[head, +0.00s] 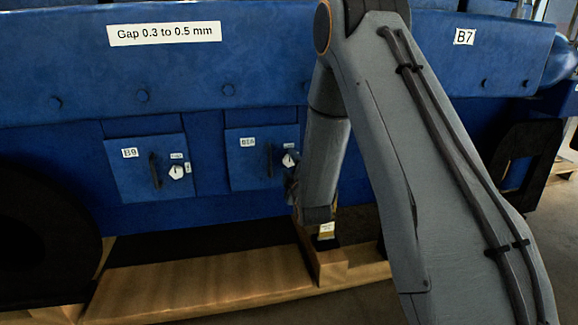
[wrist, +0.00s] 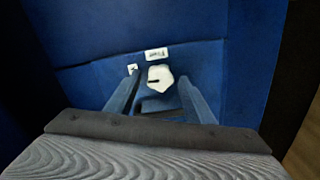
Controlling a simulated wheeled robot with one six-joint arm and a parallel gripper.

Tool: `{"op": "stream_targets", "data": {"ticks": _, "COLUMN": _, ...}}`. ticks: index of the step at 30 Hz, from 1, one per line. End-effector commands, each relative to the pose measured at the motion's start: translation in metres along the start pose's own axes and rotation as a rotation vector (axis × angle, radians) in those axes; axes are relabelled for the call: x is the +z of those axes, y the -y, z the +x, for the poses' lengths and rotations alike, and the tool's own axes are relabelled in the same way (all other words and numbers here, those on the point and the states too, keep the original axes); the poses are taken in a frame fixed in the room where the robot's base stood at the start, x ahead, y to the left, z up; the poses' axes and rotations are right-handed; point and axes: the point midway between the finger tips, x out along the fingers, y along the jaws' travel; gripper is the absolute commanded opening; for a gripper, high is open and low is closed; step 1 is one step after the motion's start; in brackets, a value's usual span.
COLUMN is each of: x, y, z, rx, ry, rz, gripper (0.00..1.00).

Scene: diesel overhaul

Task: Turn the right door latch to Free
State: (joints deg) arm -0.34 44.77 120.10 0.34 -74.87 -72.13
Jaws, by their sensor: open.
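The right door (head: 249,172), labelled B10, is a blue panel low on the engine side with a dark handle (head: 269,160). Its latch (head: 289,160) is a white knob at the door's right side. In the wrist view the latch (wrist: 160,78) shows as a pale angular knob with a dark mark pointing left in that picture. Small white labels (wrist: 157,54) sit above and left of it, too blurred to read. My gripper (wrist: 158,88) is open, its fingers on either side of the latch. Contact cannot be told. In the head view my gripper (head: 292,187) is partly hidden.
The left door (head: 135,185), labelled B9, has its own handle and white latch (head: 176,172). A wooden pallet (head: 200,280) lies below the blue engine side. A dark round shape (head: 45,235) stands at the left. My arm covers the centre right.

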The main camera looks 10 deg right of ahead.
Motion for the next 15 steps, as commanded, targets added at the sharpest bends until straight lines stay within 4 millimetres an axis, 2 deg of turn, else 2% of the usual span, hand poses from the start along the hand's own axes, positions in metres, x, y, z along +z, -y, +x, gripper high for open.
{"op": "stream_targets", "data": {"ticks": 10, "x": 0.0000, "y": -0.0004, "z": 0.0063, "rx": 0.000, "ry": 0.000, "rz": 0.000, "gripper": 0.48}}
{"op": "stream_targets", "data": {"ticks": 11, "x": 0.0000, "y": -0.0004, "z": 0.0063, "rx": 0.000, "ry": 0.000, "rz": 0.000, "gripper": 0.47}}
{"op": "stream_targets", "data": {"ticks": 15, "x": -0.0001, "y": -0.0004, "z": 0.0061, "rx": 0.000, "ry": 0.000, "rz": 0.001, "gripper": 0.23}}
